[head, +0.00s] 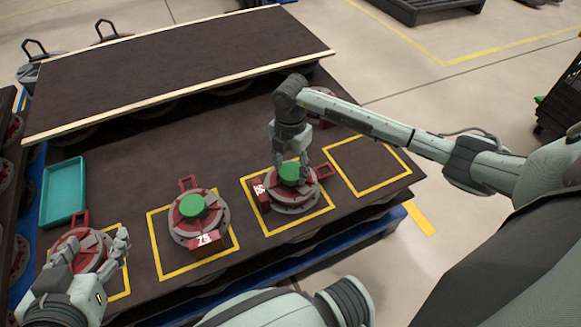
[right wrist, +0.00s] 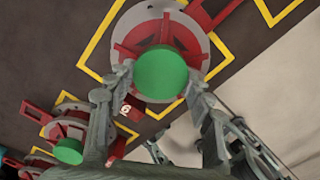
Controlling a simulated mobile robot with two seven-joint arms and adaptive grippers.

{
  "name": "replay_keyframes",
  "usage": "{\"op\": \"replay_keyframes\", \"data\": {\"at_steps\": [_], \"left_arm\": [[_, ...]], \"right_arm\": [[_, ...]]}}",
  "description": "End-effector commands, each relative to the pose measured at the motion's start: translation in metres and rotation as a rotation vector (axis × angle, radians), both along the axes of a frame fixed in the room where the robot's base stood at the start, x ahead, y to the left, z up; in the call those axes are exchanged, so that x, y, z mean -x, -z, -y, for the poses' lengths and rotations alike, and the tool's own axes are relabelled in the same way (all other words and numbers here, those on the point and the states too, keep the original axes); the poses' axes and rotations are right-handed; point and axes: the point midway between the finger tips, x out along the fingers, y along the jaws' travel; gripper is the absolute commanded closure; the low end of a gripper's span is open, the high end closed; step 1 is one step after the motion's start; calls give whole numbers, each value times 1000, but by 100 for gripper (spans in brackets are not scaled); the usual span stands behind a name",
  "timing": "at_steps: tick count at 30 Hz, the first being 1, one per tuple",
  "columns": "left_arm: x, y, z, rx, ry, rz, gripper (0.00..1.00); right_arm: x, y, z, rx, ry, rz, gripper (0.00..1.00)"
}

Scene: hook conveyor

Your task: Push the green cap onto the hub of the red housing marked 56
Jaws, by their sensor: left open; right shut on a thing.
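My right gripper (head: 291,163) is shut on a green cap (head: 291,173) over the middle of a red housing (head: 309,189) on a grey round base. The right wrist view shows the cap (right wrist: 160,74) between both fingertips, covering the hub. I cannot tell whether it is fully seated. This housing's red tag (head: 259,190) has white digits; only a 6 is clear in the wrist view. Another red housing (head: 182,226) to its left carries a green cap (head: 192,206) and a tag that looks like 75. My left gripper (head: 93,246) is open at a third housing (head: 88,256), partly hidden by it.
The housings stand in yellow-outlined squares on a dark table. The rightmost square (head: 367,165) is empty. A teal tray (head: 63,194) lies at the left. A raised dark shelf (head: 170,70) with a pale edge spans the back, with more housings under and behind it.

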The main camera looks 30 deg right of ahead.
Motion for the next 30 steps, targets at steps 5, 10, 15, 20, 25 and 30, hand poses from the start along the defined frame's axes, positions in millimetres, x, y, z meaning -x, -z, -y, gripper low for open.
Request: {"op": "replay_keyframes", "data": {"at_steps": [5, 10, 15, 20, 25, 30], "left_arm": [[-1, -1, 1, 3, 2, 5, 40], [-1, -1, 1, 2, 1, 5, 40], [-1, -1, 1, 2, 1, 5, 40], [0, -1, 1, 2, 1, 5, 40], [0, -1, 1, 2, 1, 5, 40], [0, -1, 1, 2, 1, 5, 40]], "right_arm": [[0, 1, 0, 0, 0, 0, 63], [0, 0, 0, 0, 0, 0, 47], [0, 0, 0, 0, 0, 0, 26], [0, 0, 0, 0, 0, 0, 24], [0, -1, 0, 0, 0, 1, 24], [-1, -18, 0, 0, 0, 3, 24]]}}
